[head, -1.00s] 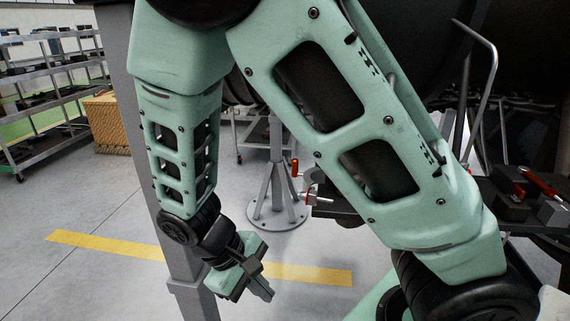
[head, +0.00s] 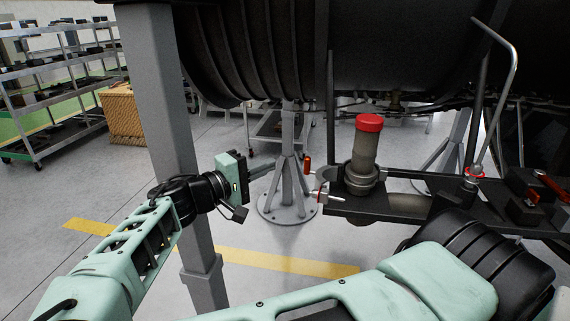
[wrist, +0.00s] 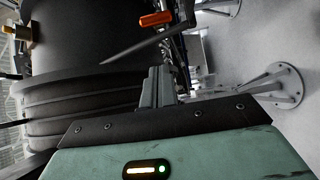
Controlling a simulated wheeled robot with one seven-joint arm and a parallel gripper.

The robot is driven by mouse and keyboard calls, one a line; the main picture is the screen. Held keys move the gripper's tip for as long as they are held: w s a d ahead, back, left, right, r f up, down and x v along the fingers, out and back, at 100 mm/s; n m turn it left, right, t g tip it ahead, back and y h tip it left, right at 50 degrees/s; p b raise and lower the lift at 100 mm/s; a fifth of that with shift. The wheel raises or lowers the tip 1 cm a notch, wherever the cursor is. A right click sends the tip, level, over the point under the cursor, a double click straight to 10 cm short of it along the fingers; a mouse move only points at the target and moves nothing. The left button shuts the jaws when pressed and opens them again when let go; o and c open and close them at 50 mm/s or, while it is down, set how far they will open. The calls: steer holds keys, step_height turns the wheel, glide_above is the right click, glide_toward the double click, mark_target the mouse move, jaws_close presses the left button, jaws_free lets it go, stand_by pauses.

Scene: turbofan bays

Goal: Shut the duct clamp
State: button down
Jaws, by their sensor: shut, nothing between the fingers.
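My gripper (head: 272,169) is shut and empty, reaching in from the left in the head view. Its fingers also show shut in the wrist view (wrist: 158,72). To the right of the fingertips is what looks like the duct clamp (head: 322,192), with an orange-red handle (head: 308,164) standing up at its left end. A gap shows between fingertips and handle. The handle is also in the wrist view (wrist: 156,19), ahead of the fingers, near a dark pointed bar (wrist: 145,44). A grey duct stub with a red cap (head: 369,123) stands upright beside the clamp. I cannot tell how far the clamp stands open.
A dark ribbed engine casing (head: 255,50) hangs above. A grey post (head: 163,90) stands close behind my arm. A floor stand (head: 287,205) is behind the clamp. A dark shelf (head: 400,207) with red-handled tools lies right. Open floor lies below.

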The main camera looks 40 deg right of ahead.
mark_target(317, 177)
steer(key=s+d+p, duration=0.3)
steer(key=d+p, duration=0.3)
steer(key=d, duration=0.1)
stand_by(0.4)
steer(key=shift+d, duration=0.1)
